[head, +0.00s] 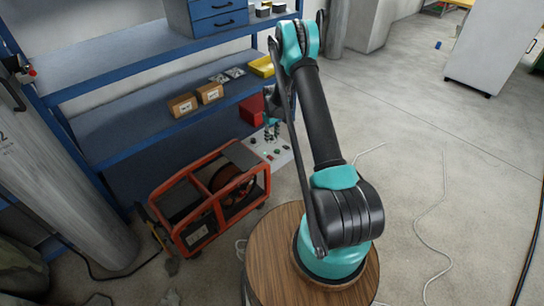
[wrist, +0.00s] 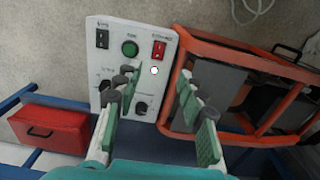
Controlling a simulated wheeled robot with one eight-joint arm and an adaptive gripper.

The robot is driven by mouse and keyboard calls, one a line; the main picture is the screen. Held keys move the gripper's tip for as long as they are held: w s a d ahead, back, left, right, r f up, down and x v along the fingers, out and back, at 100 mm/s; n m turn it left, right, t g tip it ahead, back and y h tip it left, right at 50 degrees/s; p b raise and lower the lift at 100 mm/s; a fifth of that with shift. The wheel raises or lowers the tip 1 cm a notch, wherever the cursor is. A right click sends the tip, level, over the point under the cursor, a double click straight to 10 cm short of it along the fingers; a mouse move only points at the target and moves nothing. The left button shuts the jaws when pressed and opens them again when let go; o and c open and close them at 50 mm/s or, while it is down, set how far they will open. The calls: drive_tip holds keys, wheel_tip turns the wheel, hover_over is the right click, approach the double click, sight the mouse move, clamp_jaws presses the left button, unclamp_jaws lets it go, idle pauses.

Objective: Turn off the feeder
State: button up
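A white control panel (wrist: 116,67) fills the upper middle of the wrist view. It carries a red rocker switch (wrist: 159,50), a round green button (wrist: 129,48), a black rocker switch (wrist: 102,38) and black knobs. A small white dot lies below the red switch. The labels are too small to read surely. My gripper (wrist: 155,82) is open and empty in front of the panel, fingertips below the red switch in the picture. The left finger partly hides the knobs. In the head view the panel (head: 285,157) shows beside the orange-framed machine (head: 203,190), partly behind my gripper (head: 271,130).
The orange frame (wrist: 178,85) stands right beside the panel in the wrist view. A red box (wrist: 52,130) is at left. A blue shelf (head: 120,67) holds cardboard boxes (head: 183,105) and a yellow bin (head: 262,67). Open floor lies at the right, with a loose cable.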

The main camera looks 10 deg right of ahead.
sight(272, 158)
wheel_tip(272, 158, down, 14)
drive_tip(key=shift+f, duration=0.1)
idle(0.4)
drive_tip(key=shift+c, duration=0.4)
clamp_jaws()
